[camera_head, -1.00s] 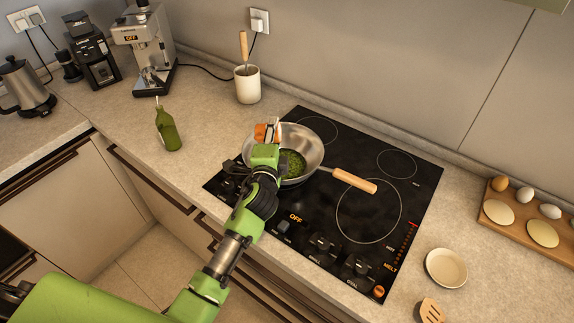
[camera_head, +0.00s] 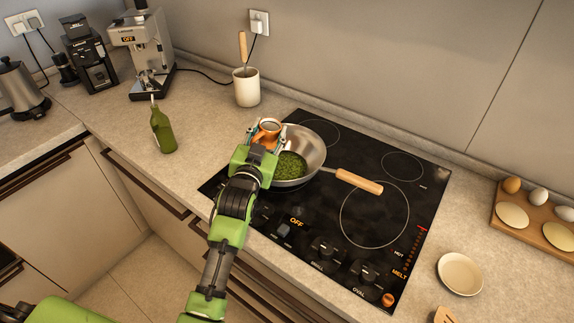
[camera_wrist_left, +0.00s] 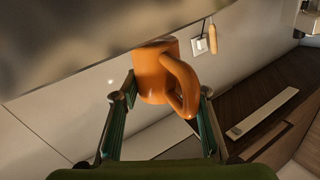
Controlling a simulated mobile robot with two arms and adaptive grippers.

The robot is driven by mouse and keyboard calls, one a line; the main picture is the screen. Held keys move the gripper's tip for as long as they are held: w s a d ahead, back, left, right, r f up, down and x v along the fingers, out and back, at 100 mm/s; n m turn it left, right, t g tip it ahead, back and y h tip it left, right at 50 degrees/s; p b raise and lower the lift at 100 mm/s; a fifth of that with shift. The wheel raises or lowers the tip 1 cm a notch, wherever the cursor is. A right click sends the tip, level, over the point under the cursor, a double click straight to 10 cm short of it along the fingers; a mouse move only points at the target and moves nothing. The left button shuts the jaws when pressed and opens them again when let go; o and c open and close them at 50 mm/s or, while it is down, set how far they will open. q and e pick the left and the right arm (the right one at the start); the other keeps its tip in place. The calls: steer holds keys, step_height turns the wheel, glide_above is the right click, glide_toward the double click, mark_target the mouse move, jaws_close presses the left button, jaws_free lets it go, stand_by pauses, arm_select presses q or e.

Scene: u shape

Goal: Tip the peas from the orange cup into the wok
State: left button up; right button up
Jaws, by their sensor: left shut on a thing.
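My left gripper (camera_head: 264,137) is shut on the orange cup (camera_head: 269,128) above the wok's left rim. Green peas (camera_head: 292,166) lie in the bottom of the wok. The gripper hides the wok's left side. My right gripper is not in view.
The black hob (camera_head: 375,215) has free room right of the wok. A green bottle (camera_head: 163,133) and a white utensil pot (camera_head: 247,88) stand left and behind. A small pale dish (camera_head: 460,274) and a board with eggs (camera_head: 535,218) are at the right.

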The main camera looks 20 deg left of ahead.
arm_select(q)
steer(key=shift+w+d+f+n, duration=0.1)
steer(key=shift+f+n, duration=0.2)
steer(key=shift+n, duration=0.7)
steer(key=shift+s+a+r+p, duration=0.2)
steer(key=shift+a+r+p, duration=0.35)
steer(key=shift+a, duration=0.3)
steer(key=shift+s+a+r+p, duration=0.15)
steer(key=shift+a+r+p, duration=0.3)
steer(key=shift+a+p, duration=0.3)
steer(key=shift+s+a+r+p, duration=0.2)
steer(key=shift+a+r+p, duration=0.3)
steer(key=shift+a, duration=0.4)
